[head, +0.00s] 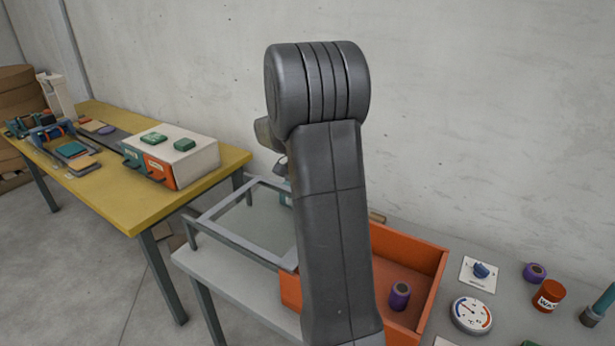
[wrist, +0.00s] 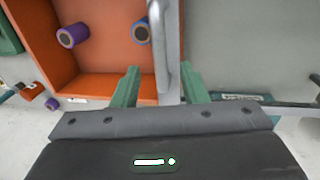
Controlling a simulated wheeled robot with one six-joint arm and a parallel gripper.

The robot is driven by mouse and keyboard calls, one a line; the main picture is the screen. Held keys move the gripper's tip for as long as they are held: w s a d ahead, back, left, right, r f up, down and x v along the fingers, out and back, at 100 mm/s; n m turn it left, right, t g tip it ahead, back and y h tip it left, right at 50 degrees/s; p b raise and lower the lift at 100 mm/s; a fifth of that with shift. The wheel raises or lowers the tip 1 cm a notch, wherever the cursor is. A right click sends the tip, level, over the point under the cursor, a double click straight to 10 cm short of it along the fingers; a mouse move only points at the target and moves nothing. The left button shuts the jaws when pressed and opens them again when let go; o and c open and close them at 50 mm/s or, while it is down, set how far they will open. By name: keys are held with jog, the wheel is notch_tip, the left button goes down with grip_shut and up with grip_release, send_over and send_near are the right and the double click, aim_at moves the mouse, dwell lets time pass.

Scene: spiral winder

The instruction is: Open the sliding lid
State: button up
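An orange open-topped box (head: 436,282) stands on the grey table, partly hidden by my arm. Its inside (wrist: 95,84) shows in the wrist view. A grey bar (wrist: 157,50) runs along the box's side in the wrist view. My gripper (wrist: 160,73) is open, with one green finger on each side of the bar and gaps visible between them. A grey rail frame (head: 238,240) extends left from the box in the head view. I cannot clearly make out the sliding lid itself. My arm hides the gripper and part of the box in the head view.
A purple spool (head: 399,295) stands in the box. A dial (head: 471,315), a knob plate (head: 479,273) and a red can (head: 548,296) are to its right. A yellow table (head: 112,195) with a white-and-orange box (head: 185,162) stands at left.

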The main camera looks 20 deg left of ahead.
notch_tip(320, 180, up, 9)
jog(key=a, duration=0.1)
jog(key=shift+w+a, duration=0.25)
jog(key=shift+a, duration=0.1)
jog(key=d+f, duration=0.1)
jog(key=f, duration=0.8)
jog(key=d+f, duration=0.1)
jog(key=f, duration=0.3)
jog(key=shift+s+d+f, duration=0.3)
jog(key=shift+s+d, duration=0.05)
jog(key=shift+s, duration=0.05)
jog(key=shift+d, duration=0.1)
jog(key=shift+r, duration=0.1)
